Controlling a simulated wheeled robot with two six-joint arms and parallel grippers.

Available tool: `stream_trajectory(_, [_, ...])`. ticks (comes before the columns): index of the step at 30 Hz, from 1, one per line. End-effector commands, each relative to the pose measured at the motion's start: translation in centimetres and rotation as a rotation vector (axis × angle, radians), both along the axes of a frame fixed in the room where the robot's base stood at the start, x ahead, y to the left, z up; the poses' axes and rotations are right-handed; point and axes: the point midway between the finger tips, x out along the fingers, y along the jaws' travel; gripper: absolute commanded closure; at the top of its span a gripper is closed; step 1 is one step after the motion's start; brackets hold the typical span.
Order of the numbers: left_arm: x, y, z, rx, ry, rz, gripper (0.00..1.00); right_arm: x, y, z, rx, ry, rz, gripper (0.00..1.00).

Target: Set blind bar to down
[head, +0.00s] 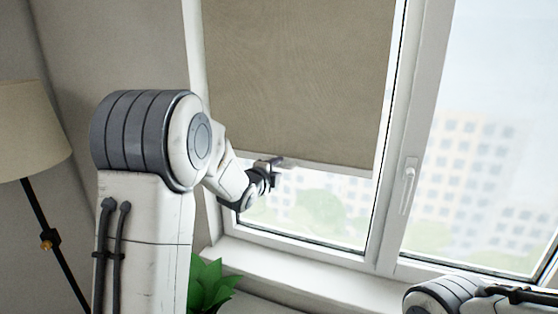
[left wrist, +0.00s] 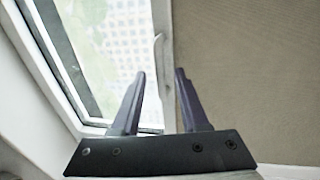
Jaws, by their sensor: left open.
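The beige roller blind (head: 300,75) hangs partly down over the left window pane. Its pale blind bar (head: 335,170) runs along the blind's lower edge, with clear glass below it. My left gripper (head: 274,165) is at the bar, left of its middle. In the left wrist view the bar (left wrist: 163,45) runs upright between the blind (left wrist: 245,75) and the glass. The open left fingers (left wrist: 160,75) stand one on each side of the bar's line. I cannot tell whether they touch it. My right gripper is not in view; only part of the right arm shows at lower right.
The window's right pane has a white handle (head: 408,186). A white sill (head: 300,272) runs under the window.

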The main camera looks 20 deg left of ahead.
Motion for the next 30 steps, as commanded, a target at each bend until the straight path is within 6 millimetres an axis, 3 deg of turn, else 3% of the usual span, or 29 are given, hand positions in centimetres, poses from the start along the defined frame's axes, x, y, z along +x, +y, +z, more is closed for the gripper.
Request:
stream_trajectory(6, [2.0, -0.1, -0.3, -0.001, 0.001, -0.001, 0.56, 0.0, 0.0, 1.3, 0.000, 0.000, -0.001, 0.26])
stream_trajectory(16, [2.3, -0.1, -0.5, 0.000, -0.001, 0.000, 0.56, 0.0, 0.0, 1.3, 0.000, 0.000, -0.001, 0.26])
stream_trajectory(17, [2.3, -0.1, -0.5, -0.001, -0.001, 0.000, 0.60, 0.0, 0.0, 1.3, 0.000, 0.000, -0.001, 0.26])
stream_trajectory(20, [2.3, -0.1, -0.5, -0.001, 0.000, 0.000, 0.98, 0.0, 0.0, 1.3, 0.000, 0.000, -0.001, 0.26])
stream_trajectory(30, [2.2, 0.0, -0.4, -0.001, 0.000, 0.000, 1.00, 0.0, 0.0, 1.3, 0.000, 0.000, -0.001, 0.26])
